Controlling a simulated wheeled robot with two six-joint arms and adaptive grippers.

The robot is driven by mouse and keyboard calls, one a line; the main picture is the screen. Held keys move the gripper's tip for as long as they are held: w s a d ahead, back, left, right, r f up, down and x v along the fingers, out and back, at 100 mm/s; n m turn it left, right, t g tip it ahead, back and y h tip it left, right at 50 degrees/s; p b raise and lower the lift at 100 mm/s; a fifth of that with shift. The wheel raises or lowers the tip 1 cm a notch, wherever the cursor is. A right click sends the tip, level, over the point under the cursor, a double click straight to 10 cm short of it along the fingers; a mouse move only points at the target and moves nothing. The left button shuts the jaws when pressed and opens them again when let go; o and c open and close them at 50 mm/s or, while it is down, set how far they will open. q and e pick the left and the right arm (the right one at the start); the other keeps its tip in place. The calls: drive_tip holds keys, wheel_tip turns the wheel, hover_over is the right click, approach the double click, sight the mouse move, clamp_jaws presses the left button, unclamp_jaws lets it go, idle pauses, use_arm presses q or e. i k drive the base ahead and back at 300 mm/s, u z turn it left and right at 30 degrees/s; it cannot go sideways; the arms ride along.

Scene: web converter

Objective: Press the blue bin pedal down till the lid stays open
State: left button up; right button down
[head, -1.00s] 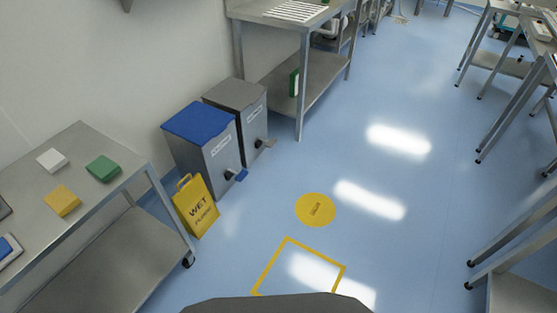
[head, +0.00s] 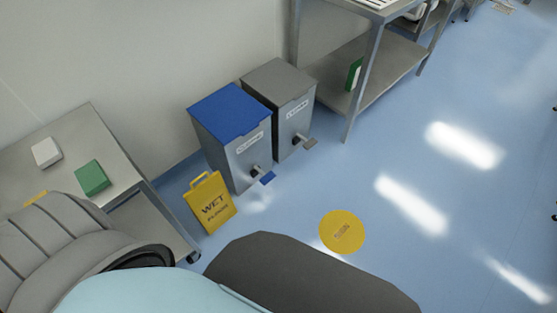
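The blue-lidded bin (head: 232,138) stands against the wall, left of a grey-lidded bin. Its blue lid (head: 228,110) is shut. Nothing touches the pedal. Neither gripper is in view. Parts of my own body fill the lower left and bottom of the head view.
The grey bin (head: 290,133) with its own grey pedal (head: 310,143) stands right beside the blue one. A yellow wet-floor sign (head: 211,203) stands in front, left of the blue pedal. A steel table (head: 110,150) is at left. Floor around the yellow disc (head: 342,231) is clear.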

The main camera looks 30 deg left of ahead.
sight(267, 179)
drive_tip(key=u, duration=0.3)
drive_tip(key=i, duration=0.95)
drive_tip(key=u, duration=1.35)
drive_tip(key=i, duration=0.65)
drive_tip(key=u, duration=0.75)
